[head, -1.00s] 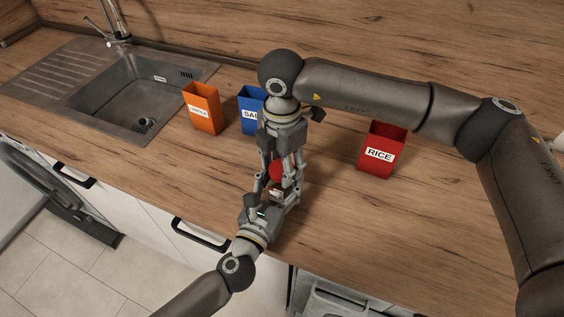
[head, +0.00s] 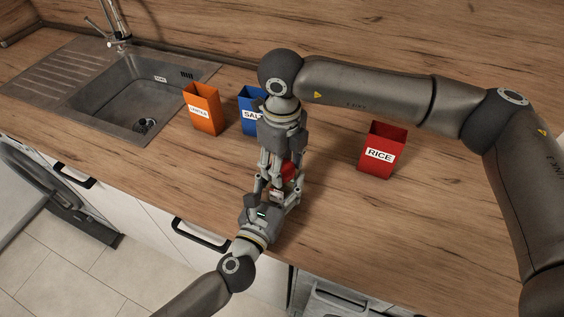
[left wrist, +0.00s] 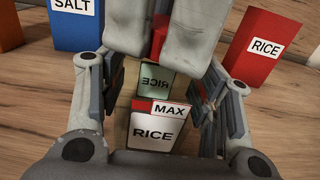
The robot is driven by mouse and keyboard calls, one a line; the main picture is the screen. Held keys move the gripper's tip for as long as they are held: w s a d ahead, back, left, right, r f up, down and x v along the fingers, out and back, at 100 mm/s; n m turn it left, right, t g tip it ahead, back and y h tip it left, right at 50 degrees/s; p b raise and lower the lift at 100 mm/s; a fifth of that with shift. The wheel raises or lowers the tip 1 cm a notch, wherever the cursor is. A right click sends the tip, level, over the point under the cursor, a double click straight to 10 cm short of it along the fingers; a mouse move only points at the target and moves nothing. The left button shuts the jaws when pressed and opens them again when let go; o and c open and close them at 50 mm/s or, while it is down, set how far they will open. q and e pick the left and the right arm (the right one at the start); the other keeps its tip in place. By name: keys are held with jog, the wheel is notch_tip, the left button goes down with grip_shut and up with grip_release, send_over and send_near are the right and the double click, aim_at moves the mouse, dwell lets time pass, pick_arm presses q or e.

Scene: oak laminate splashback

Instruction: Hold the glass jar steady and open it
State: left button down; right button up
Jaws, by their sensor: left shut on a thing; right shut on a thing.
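The glass jar (left wrist: 152,132) stands upright between my left gripper's fingers, with a white RICE label and a red MAX band facing the left wrist camera. In the head view the jar is mostly hidden by the grippers. Its red lid (head: 288,170) shows between the fingers there, and a piece of red shows in the left wrist view (left wrist: 159,38). My left gripper (head: 278,194) is shut on the jar from the front. My right gripper (head: 279,168) comes down from above and is shut on the lid. I cannot tell whether the lid is loose.
A red RICE box (head: 381,155) stands to the right. A blue SALT box (head: 249,120) and an orange box (head: 203,112) stand behind to the left. The sink (head: 125,105) is at the far left. The counter (head: 340,220) is clear at the right front.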

jog(key=n, duration=1.4)
jog(key=shift+n, duration=0.4)
jog(key=n, duration=0.3)
jog(key=shift+r, duration=0.1)
jog(key=n, duration=1.3)
jog(key=shift+r, duration=0.15)
